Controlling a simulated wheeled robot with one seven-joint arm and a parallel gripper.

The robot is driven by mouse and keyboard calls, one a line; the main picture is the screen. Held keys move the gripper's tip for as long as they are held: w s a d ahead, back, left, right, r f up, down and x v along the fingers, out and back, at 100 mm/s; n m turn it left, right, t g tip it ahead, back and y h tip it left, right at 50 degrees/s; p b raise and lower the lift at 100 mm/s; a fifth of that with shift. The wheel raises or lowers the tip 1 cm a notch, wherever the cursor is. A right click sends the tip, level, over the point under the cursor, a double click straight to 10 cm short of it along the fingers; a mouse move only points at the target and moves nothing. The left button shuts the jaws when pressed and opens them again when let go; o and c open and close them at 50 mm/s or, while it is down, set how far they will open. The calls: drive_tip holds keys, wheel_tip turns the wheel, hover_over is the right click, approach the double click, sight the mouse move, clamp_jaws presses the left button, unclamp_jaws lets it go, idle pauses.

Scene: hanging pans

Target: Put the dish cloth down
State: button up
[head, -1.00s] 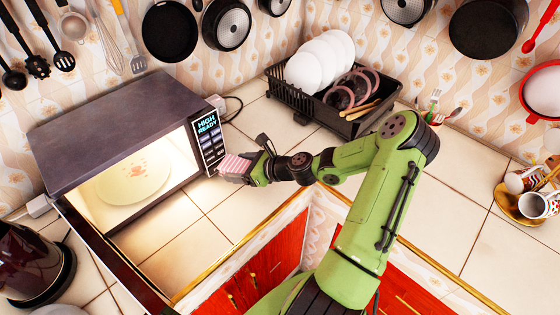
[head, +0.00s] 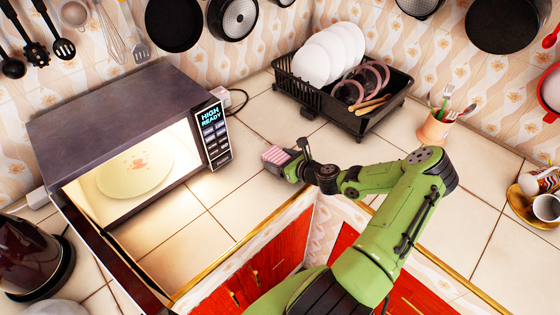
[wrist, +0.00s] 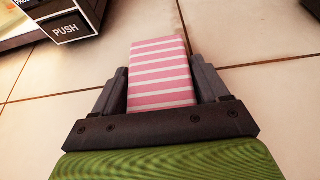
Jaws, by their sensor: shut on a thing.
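The dish cloth (head: 275,155) is a folded pink and white striped piece. In the wrist view the dish cloth (wrist: 160,75) stands out between the two dark fingers of my gripper (wrist: 162,88). The fingers are shut on its sides. In the head view my gripper (head: 283,164) is above the tiled counter, right of the microwave and in front of the dish rack. I cannot tell whether the cloth touches the counter.
An open, lit microwave (head: 110,125) with a plate inside stands at left. A utensil cup (head: 433,130) stands at right. Bare tiles (head: 235,195) lie between microwave and my arm.

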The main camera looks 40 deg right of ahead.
drive_tip(key=o, duration=0.9)
drive_tip(key=shift+o, duration=0.2)
